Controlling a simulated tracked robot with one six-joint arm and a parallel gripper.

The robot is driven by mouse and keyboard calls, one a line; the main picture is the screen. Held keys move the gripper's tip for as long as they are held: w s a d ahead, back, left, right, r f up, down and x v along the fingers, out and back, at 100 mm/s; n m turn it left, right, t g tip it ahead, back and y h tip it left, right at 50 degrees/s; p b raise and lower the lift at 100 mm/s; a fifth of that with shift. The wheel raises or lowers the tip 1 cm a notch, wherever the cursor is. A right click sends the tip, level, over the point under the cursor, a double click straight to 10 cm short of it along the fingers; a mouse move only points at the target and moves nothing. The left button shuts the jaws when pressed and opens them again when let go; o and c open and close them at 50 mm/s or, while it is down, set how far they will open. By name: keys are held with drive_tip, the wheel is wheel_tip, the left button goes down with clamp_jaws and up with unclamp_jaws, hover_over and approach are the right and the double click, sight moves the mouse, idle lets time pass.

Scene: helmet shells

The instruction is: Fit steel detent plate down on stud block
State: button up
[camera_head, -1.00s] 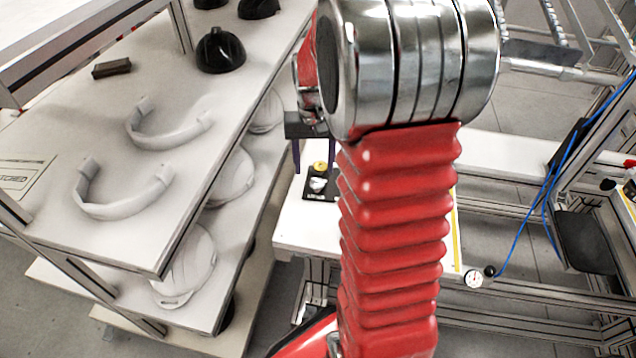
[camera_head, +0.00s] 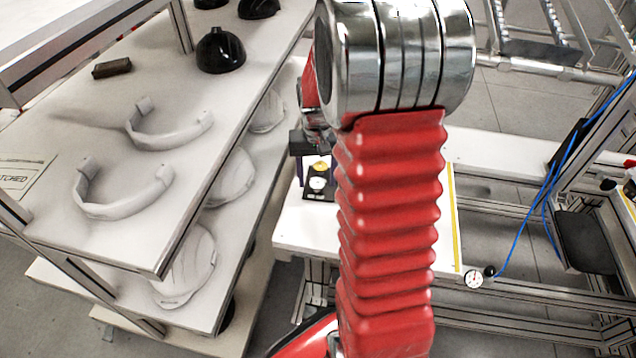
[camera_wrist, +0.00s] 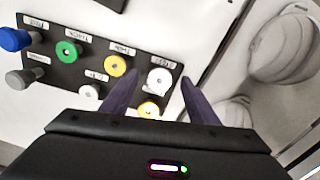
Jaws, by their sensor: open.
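A black board (camera_wrist: 85,62) with several coloured round studs and white labels lies on the white bench in the wrist view. A grey knob (camera_wrist: 20,78) sticks out at its left end. A white disc (camera_wrist: 159,79) and a yellow one (camera_wrist: 148,109) sit at its right end, in line with my gripper (camera_wrist: 157,78). My gripper is open, its two purple fingers either side of the white disc, with nothing seen held. In the head view my gripper (camera_head: 316,180) is over the board's visible end (camera_head: 318,195). I cannot tell any steel detent plate or stud block for certain.
A shelf rack (camera_head: 150,235) at the left holds pale curved bands (camera_head: 125,190), black helmet shells (camera_head: 220,50) and a small dark block (camera_head: 111,68). White shells lie on lower shelves. The white bench (camera_head: 300,230) is partly hidden by my arm. A blue cable (camera_head: 551,200) hangs at the right.

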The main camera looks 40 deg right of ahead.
drive_tip(key=shift+f, duration=0.25)
idle(0.5)
drive_tip(key=shift+c, duration=0.6)
drive_tip(key=c, duration=1)
drive_tip(key=shift+r, duration=0.1)
wheel_tip(320, 180, up, 10)
drive_tip(key=shift+r, duration=0.2)
